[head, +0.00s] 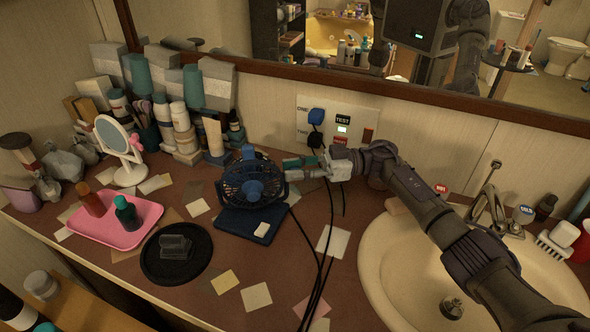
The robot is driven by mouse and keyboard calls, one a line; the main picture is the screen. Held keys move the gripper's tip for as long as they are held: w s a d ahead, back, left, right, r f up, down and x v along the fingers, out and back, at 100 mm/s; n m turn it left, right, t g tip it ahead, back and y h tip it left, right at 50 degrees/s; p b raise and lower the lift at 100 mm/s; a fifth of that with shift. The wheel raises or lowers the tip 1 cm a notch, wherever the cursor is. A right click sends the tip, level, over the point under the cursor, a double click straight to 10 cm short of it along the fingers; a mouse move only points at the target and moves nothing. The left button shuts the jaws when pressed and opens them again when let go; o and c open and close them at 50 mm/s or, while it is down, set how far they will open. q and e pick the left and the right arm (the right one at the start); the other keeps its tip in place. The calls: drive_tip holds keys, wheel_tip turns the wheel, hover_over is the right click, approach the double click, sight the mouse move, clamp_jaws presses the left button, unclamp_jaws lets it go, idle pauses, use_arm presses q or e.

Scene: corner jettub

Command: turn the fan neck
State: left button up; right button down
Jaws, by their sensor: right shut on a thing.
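A small dark fan (236,196) with a round caged head and blue hub stands on the counter, facing the camera. It is on a dark blue base or mat (236,223) with a pale label. The fan's neck is hidden behind its head. My right gripper (292,163) reaches in from the right, low in front of the wall panel. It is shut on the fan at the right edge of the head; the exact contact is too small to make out. My left gripper is not in view.
Black cables (323,265) run down the counter right of the fan. A sink (385,262) lies below my right arm. A pink tray (90,232) with bottles, a black round tray (152,269) and a mirror (113,135) stand left. Bottles crowd the back left.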

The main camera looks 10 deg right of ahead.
drive_tip(key=c, duration=0.9)
unclamp_jaws()
drive_tip(key=shift+r, duration=0.1)
wheel_tip(320, 180, up, 10)
drive_tip(key=shift+f, duration=0.1)
